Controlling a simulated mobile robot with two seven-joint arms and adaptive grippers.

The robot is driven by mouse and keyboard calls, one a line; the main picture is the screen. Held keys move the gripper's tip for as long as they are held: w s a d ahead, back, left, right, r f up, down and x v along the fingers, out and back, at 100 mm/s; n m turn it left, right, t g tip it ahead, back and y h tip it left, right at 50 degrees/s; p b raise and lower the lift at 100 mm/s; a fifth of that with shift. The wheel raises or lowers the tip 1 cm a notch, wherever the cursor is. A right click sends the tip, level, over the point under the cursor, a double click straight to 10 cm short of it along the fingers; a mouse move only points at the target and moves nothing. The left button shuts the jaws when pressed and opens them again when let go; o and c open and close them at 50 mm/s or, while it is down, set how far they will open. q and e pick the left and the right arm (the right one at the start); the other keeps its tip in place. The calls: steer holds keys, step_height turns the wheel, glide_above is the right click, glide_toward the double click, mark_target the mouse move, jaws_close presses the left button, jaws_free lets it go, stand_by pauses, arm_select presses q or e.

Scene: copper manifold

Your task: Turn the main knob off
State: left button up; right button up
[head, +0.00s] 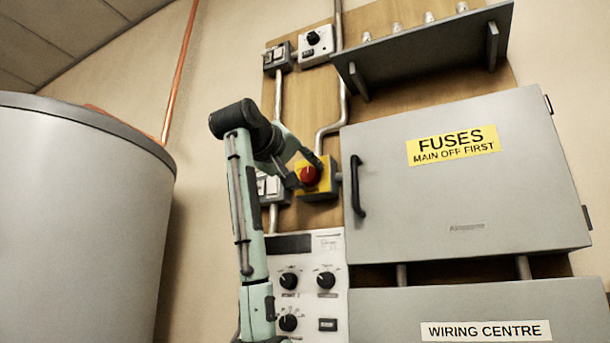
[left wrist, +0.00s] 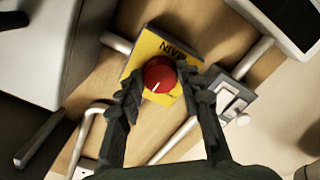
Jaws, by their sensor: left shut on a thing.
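The main knob (head: 309,176) is red and round, on a yellow box (head: 325,189) fixed to the wooden board, left of the grey fuse cabinet. My left gripper (head: 303,172) is at the knob, its fingers partly hidden in the head view. In the left wrist view the knob (left wrist: 160,75) sits between the two dark fingertips of the left gripper (left wrist: 158,84), which are shut on its sides. A white mark line shows on the knob's face. The yellow box (left wrist: 142,50) carries the word MAIN. My right gripper is not in view.
The fuse cabinet (head: 470,200) has a black handle (head: 357,186) close right of the knob. A shelf (head: 425,45) with several small items is above. A control panel (head: 320,300) with black knobs is below. A large grey tank (head: 80,220) stands left.

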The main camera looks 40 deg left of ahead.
arm_select(q)
steer(key=n, duration=0.3)
steer(key=shift+r+n, duration=0.1)
steer(key=shift+n, duration=0.8)
steer(key=n, duration=0.3)
steer(key=shift+n, duration=1.1)
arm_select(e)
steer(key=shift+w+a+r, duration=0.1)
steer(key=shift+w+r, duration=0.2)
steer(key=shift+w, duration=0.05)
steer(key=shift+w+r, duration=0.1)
arm_select(q)
steer(key=o, duration=1.2)
steer(key=shift+c, duration=0.2)
